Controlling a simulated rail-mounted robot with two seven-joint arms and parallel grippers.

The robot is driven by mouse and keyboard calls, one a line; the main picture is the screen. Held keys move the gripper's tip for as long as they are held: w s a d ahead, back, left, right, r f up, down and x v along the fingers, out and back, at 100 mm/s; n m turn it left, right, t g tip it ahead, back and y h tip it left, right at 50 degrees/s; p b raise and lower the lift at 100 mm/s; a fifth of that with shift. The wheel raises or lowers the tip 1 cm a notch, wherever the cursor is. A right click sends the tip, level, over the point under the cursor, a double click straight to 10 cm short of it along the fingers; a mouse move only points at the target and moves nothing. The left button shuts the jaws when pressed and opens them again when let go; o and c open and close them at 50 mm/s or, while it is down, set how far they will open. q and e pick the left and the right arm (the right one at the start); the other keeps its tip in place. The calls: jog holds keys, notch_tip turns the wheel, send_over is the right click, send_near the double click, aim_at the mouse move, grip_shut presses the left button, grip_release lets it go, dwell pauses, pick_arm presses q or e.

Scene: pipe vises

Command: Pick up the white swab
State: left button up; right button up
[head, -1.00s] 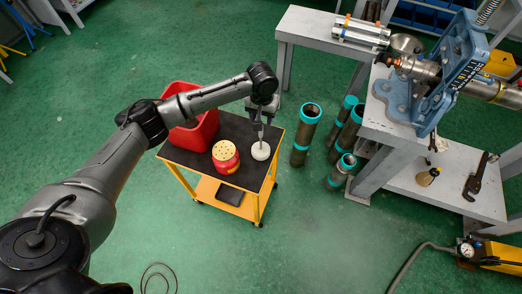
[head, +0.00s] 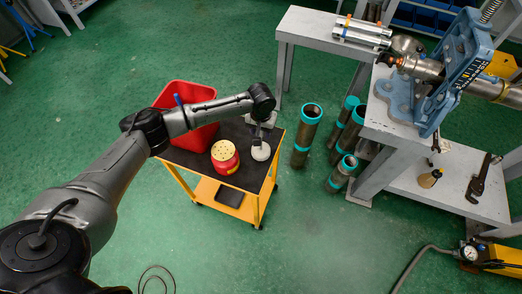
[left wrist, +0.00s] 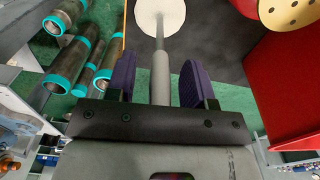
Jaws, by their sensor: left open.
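The white swab has a round white head (head: 261,152) on the dark top of the small yellow cart and a grey handle standing up from it. In the left wrist view its white head (left wrist: 158,14) is at the top, and the grey handle runs down between the fingers. My left gripper (head: 262,128) is above the swab head. In the left wrist view the gripper (left wrist: 158,82) is open, with a purple-padded finger on each side of the handle and gaps visible. My right gripper is not in view.
A red-and-yellow holed container (head: 225,157) stands left of the swab. A red bin (head: 187,132) is behind it on the cart (head: 203,167). Several pipes with teal ends (head: 307,135) stand on the floor to the right, beside the grey bench (head: 387,130) with a blue vise.

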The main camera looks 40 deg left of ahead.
pick_arm(q)
grip_shut()
dwell(0.4)
